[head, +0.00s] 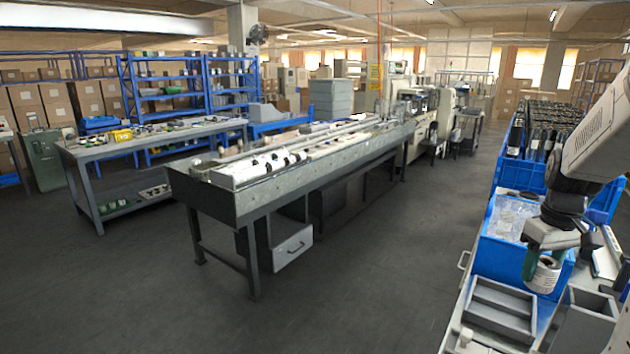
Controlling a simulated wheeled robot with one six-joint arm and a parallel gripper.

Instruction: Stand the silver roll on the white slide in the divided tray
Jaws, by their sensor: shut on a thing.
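My gripper (548,256) is at the right, pointing down, shut on the silver roll (542,277). The roll is a short ribbed cylinder with a pale top, held close to upright. A green finger shows on its left side; the far finger is mostly hidden. The roll appears in front of the blue bin and behind the grey trays; its height above the bench is hard to tell. A grey tray with a divider (487,323) stands at the bench's front left. I cannot clearly make out a white slide in it.
A second grey open box (584,335) stands right of the divided tray. A blue bin with clear bags (492,254) is behind them. Blue crates of dark bottles (540,142) stand farther back. A long conveyor table (225,207) stands across the clear floor.

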